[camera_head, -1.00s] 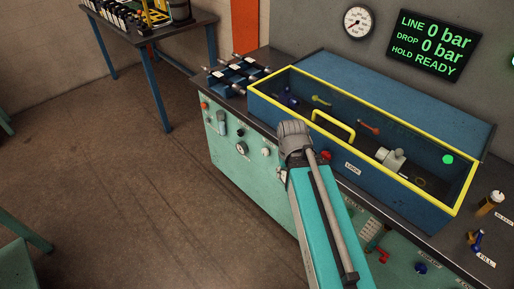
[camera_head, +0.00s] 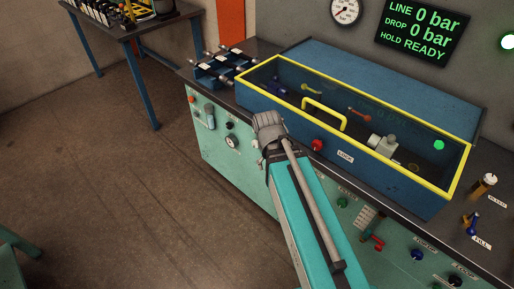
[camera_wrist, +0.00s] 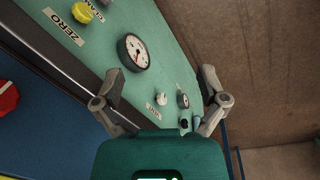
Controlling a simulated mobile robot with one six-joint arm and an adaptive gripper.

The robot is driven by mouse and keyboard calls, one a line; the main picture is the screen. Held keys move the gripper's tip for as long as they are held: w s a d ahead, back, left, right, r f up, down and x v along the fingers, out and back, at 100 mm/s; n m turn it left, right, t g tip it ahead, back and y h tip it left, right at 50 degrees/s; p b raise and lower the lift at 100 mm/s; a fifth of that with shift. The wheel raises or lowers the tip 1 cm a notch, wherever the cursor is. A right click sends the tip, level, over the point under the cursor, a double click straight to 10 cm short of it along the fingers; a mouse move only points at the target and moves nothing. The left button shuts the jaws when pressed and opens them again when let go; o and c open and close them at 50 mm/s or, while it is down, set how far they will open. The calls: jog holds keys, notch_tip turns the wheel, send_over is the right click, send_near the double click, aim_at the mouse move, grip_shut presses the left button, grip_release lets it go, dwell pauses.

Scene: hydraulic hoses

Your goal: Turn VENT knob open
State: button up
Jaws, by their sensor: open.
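In the wrist view a small pale knob (camera_wrist: 161,99) sits on the green panel, with a short label (camera_wrist: 157,112) beside it that is too small to read surely. It may be the VENT knob. My gripper (camera_wrist: 160,76) is open and empty, its two fingers spread on either side of the panel area with this knob. The fingers appear apart from the knob. In the head view the gripper's fingers are hidden behind my wrist, which is in front of the bench's green front panel (camera_head: 215,158).
A round gauge (camera_wrist: 133,52), a yellow knob (camera_wrist: 83,12) and a ZERO label (camera_wrist: 64,27) are on the panel. A yellow-rimmed blue box (camera_head: 400,193) stands on the bench. The display (camera_head: 422,30) reads LINE 0, DROP 0, HOLD READY. Open floor (camera_head: 110,200) lies left.

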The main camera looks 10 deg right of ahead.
jog(key=w+d+f+n+t+h+b, duration=0.1)
jog(key=w+f+n+h+b, duration=0.4)
jog(key=f+b, duration=0.45)
jog(key=n+t+h+b, duration=0.85)
jog(key=n+b, duration=0.75)
jog(key=b, duration=1.1)
send_near(254, 145)
jog(key=v, duration=0.3)
jog(key=shift+s+d+f+t, duration=0.15)
jog(key=shift+f+t, duration=0.1)
jog(key=shift+t, duration=0.2)
jog(key=shift+d, duration=0.1)
jog(key=x, duration=1.3)
jog(key=shift+w+d+f, duration=0.15)
jog(key=shift+w+d, duration=0.1)
jog(key=shift+c, duration=0.2)
